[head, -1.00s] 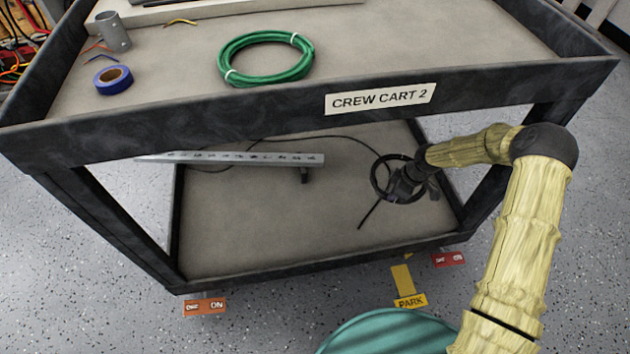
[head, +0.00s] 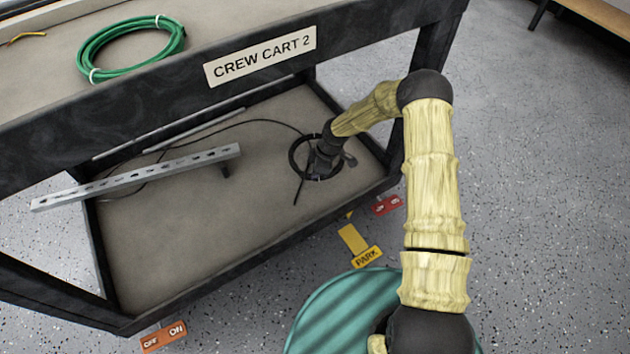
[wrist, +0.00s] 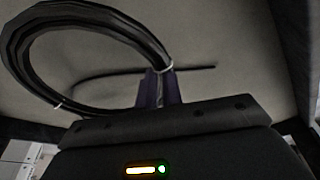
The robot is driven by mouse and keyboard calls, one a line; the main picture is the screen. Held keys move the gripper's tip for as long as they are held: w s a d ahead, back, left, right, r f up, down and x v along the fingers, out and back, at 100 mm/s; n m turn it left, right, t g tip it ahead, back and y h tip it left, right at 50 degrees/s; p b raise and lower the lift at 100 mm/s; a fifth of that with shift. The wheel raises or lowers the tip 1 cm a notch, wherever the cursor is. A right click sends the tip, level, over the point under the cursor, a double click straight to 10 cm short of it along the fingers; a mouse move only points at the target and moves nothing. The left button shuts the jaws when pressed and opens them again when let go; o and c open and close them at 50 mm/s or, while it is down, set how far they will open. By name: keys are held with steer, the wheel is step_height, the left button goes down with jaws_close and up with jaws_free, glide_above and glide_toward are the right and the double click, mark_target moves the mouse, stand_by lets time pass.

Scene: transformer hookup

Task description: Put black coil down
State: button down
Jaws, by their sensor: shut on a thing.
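The black coil (head: 294,160) is at the right part of the cart's lower shelf (head: 190,220), and a loose black cable runs from it to the left. My gripper (head: 322,172) reaches in under the top tray and is shut on the coil. In the wrist view the coil (wrist: 20,70) shows large, with light ties around it, and my gripper (wrist: 160,88) grips its near right side. A short tail of cable sticks out beyond the fingers. I cannot tell whether the coil touches the shelf.
A perforated metal strut (head: 140,177) lies on the lower shelf and juts out past its left side. A green coil (head: 130,45) lies on the top tray above. A dark cart post stands close to the right of my arm. The shelf's front middle is clear.

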steer(key=shift+r, duration=0.15)
step_height(320, 180, down, 4)
steer(key=shift+r+b, duration=0.1)
steer(key=shift+b, duration=1.1)
steer(key=c, duration=1.6)
jaws_free()
steer(key=shift+o, duration=0.2)
steer(key=p+v, duration=0.6)
steer(key=v, duration=0.6)
steer(key=shift+s, duration=0.1)
